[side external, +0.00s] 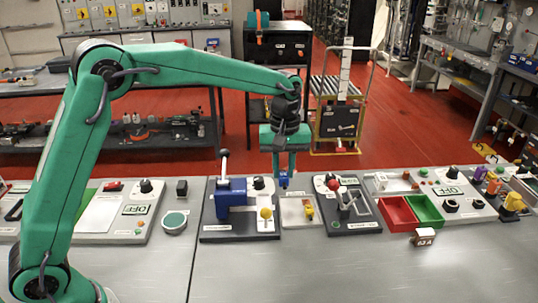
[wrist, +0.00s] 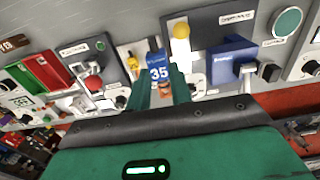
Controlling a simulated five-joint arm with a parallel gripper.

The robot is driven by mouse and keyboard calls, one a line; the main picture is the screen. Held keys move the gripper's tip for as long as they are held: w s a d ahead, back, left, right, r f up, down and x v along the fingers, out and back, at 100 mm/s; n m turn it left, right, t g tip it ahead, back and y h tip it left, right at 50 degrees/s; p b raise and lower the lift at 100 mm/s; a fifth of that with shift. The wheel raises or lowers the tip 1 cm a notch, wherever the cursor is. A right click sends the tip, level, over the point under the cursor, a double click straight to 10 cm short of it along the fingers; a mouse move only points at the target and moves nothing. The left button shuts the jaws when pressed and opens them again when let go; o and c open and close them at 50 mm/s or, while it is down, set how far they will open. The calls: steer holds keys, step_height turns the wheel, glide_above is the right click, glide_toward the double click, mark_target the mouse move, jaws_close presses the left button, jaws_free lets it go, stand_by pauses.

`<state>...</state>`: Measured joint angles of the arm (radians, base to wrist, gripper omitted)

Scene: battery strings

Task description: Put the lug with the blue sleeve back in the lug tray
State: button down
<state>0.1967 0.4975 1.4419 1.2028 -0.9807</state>
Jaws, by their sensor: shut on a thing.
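The lug with the blue sleeve (side external: 284,180) is held between the fingers of my gripper (side external: 285,172), above the bench. In the wrist view the blue sleeve (wrist: 158,66) reads 35, and a copper-coloured end shows between the fingers of my gripper (wrist: 162,92). The lug tray (side external: 292,220) is a small pale tray on the bench, below my gripper and slightly to its right. A lug with a yellow sleeve (side external: 309,211) is in its right part; it also shows in the wrist view (wrist: 132,62). The blue lug is apart from the tray.
A blue press with an upright lever (side external: 232,195) stands left of the tray, beside a yellow knob (side external: 266,213). A grey station with a red knob (side external: 333,184) is on the right. Red (side external: 398,214) and green (side external: 427,211) bins lie farther right. The bench front is largely clear.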

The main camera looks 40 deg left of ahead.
steer(key=s+d, duration=0.2)
steer(key=d, duration=0.6)
step_height(320, 180, down, 5)
steer(key=w+a+f, duration=0.2)
steer(key=a, duration=0.1)
steer(key=w+a+f, duration=0.2)
steer(key=w+a, duration=0.1)
steer(key=w+a+f, duration=0.3)
steer(key=shift+f, duration=0.1)
steer(key=shift+f, duration=1.9)
steer(key=shift+f, duration=0.15)
steer(key=c, duration=1.3)
jaws_free()
steer(key=shift+o, duration=0.2)
